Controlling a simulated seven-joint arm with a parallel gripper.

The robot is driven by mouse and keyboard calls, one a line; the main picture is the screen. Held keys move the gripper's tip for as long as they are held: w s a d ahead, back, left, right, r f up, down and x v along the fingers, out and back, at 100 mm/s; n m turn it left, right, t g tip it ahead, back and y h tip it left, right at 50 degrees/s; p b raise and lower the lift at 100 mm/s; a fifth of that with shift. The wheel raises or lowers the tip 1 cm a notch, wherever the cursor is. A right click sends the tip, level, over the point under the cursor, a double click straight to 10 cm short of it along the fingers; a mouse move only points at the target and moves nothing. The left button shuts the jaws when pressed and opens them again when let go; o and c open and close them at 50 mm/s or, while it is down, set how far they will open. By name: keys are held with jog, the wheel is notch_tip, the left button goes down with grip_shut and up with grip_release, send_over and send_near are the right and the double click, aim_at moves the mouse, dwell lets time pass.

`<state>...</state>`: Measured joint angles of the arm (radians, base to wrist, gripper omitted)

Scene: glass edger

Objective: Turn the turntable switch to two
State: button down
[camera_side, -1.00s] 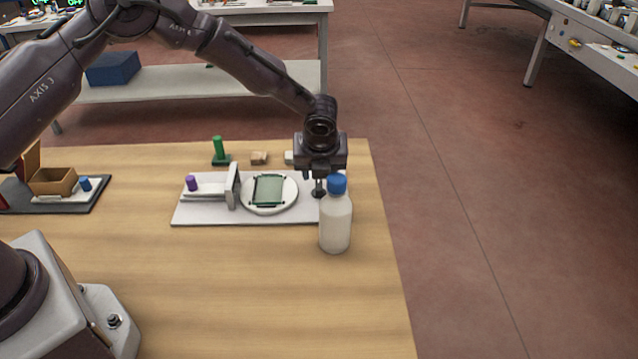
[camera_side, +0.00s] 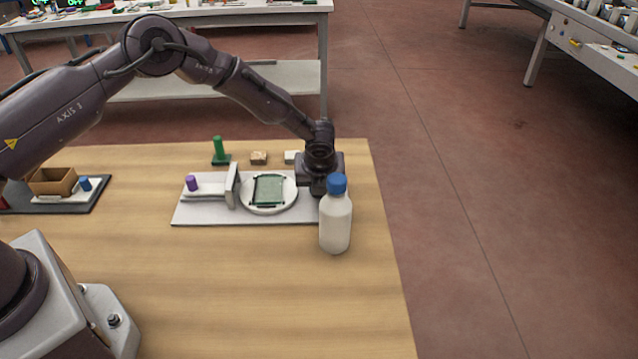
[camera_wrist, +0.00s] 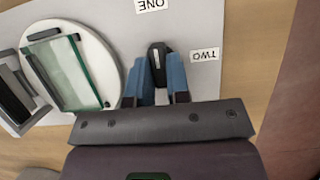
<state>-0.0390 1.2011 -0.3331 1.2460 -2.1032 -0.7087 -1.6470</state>
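The turntable switch is a black knob with a pale mark (camera_wrist: 157,58), seen in the wrist view between a label reading ONE (camera_wrist: 152,5) and a label reading TWO (camera_wrist: 205,54). Its marked end points toward the ONE side. My gripper (camera_wrist: 158,75) is down at the knob, with one blue finger on each side of it. Whether the fingers press on the knob or leave a small gap is not clear. In the side view my gripper (camera_side: 320,190) is low over the machine's right end, and the bottle partly hides it. The round white turntable (camera_side: 284,206) carries a green-tinted glass pane (camera_side: 268,189).
A white bottle with a blue cap (camera_side: 336,222) stands close in front of my gripper. An upright grey block (camera_side: 233,186) and a purple knob (camera_side: 191,183) are left of the turntable. A green-handled item (camera_side: 219,151) and small blocks (camera_side: 259,158) lie behind.

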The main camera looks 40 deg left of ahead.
dwell(0.3)
jog(key=m, duration=0.2)
jog(key=m+t+h, duration=0.1)
jog(key=m, duration=0.1)
jog(key=shift+s+a+m+h, duration=0.15)
jog(key=shift+m+h, duration=0.15)
jog(key=shift+m, duration=0.1)
jog(key=m+h, duration=0.1)
jog(key=m, duration=0.3)
jog(key=shift+a+m+h, duration=0.15)
jog(key=shift+m+h, duration=0.15)
jog(key=shift+h, duration=0.1)
jog(key=m+h, duration=0.1)
jog(key=m, duration=0.3)
jog(key=shift+a+h, duration=0.15)
jog(key=shift+h, duration=0.25)
jog(key=m+g+h, duration=0.1)
jog(key=m, duration=0.3)
jog(key=shift+m, duration=0.4)
jog(key=c, duration=1.1)
grip_release()
